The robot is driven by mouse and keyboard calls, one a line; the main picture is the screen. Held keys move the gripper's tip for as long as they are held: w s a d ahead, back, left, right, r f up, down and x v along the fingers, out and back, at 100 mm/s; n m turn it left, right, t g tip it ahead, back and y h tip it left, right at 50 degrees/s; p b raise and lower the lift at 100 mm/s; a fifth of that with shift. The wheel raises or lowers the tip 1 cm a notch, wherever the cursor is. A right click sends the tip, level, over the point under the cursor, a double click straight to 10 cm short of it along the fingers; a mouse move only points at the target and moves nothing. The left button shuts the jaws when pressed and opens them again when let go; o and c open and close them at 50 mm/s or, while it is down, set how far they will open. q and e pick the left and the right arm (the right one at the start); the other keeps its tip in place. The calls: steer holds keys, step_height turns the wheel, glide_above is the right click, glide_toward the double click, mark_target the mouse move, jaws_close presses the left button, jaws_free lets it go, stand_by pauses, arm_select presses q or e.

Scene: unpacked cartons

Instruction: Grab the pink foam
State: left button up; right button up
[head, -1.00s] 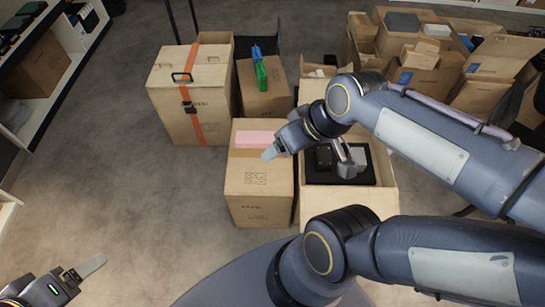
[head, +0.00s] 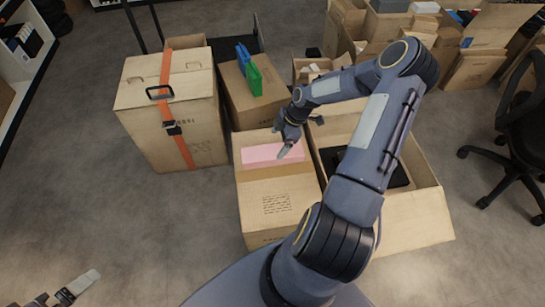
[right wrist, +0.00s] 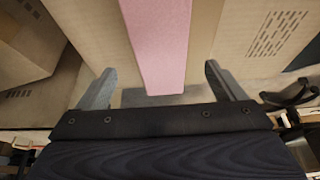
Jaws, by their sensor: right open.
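The pink foam (head: 268,154) is a flat pink block lying on top of a closed cardboard box (head: 283,205) in the head view. In the right wrist view the foam (right wrist: 160,45) runs down toward the gap between the fingers. My right gripper (head: 296,147) is at the right end of the foam. It is open, with one finger on either side of the foam's line in the right wrist view (right wrist: 168,85). The near end of the foam lies about level with the fingertips. My left gripper (head: 75,288) is at the bottom left edge, partly cut off, far from the foam.
An open box (head: 418,212) with a black insert stands right of the foam's box. A tall box with an orange strap (head: 170,110) stands at left. A box with green and blue items (head: 250,85) is behind. An office chair (head: 525,140) is at far right.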

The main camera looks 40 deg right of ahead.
mark_target(272, 151)
steer(key=b+x, duration=0.1)
steer(key=x, duration=0.5)
steer(key=shift+f, duration=0.35)
steer(key=c, duration=1)
steer(key=shift+c, duration=0.3)
steer(key=shift+r, duration=0.15)
